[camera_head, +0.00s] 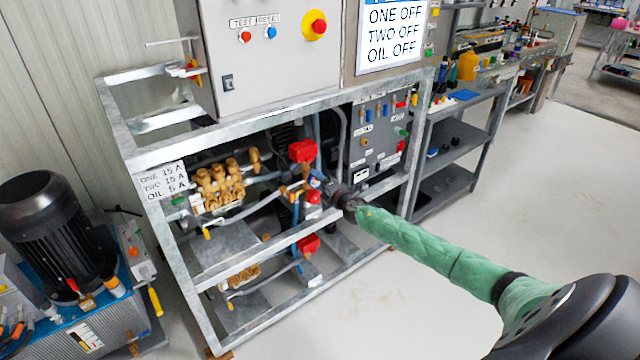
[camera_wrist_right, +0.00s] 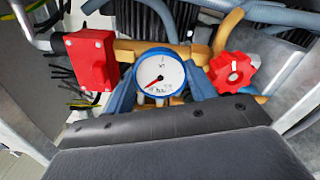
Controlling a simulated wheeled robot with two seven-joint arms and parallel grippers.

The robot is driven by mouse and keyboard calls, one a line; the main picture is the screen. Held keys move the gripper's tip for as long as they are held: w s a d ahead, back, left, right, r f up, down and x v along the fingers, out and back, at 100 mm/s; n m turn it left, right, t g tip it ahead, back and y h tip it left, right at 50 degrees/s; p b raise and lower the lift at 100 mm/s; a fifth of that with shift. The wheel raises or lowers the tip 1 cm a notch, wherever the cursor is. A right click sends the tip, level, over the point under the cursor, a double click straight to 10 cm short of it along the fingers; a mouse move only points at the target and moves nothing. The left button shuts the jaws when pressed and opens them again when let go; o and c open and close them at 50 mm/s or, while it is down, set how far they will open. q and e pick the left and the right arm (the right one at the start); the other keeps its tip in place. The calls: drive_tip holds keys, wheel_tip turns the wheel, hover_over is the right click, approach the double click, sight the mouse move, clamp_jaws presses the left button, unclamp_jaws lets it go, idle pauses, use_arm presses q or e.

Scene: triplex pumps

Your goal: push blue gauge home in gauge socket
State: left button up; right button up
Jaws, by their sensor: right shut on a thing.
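The blue gauge (camera_wrist_right: 160,74) has a blue rim, a white dial and a red needle. In the right wrist view its face is toward the camera, between the two blue fingers of my right gripper (camera_wrist_right: 161,88). The right gripper is shut on it. In the head view my right gripper (camera_head: 328,186) reaches in among the pipes of the pump frame, and the gauge is too small to make out clearly there. The gauge socket is hidden behind the gauge and fingers, so I cannot tell how deep the gauge sits. My left gripper is not in view.
A red box (camera_wrist_right: 92,60) is left of the gauge and a red handwheel (camera_wrist_right: 232,70) right of it, both close. Brass and grey pipes run behind. The steel frame (camera_head: 280,243) surrounds the reach. Open floor (camera_head: 400,290) lies in front.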

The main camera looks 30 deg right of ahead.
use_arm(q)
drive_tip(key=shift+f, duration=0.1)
use_arm(e)
drive_tip(key=shift+w, duration=0.45)
drive_tip(key=o, duration=1.4)
drive_tip(key=shift+c, duration=0.2)
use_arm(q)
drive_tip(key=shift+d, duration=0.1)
use_arm(e)
drive_tip(key=shift+s+f, duration=0.1)
drive_tip(key=shift+s, duration=0.25)
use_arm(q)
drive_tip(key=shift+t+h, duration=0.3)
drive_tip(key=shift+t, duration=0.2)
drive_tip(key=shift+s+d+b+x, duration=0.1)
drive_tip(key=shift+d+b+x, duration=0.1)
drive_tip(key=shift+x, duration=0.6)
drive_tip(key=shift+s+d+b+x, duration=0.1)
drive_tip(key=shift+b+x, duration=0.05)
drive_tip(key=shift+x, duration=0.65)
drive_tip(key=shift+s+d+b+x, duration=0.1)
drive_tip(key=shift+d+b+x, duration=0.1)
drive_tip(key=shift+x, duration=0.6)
use_arm(e)
drive_tip(key=s, duration=0.7)
drive_tip(key=shift+d, duration=0.25)
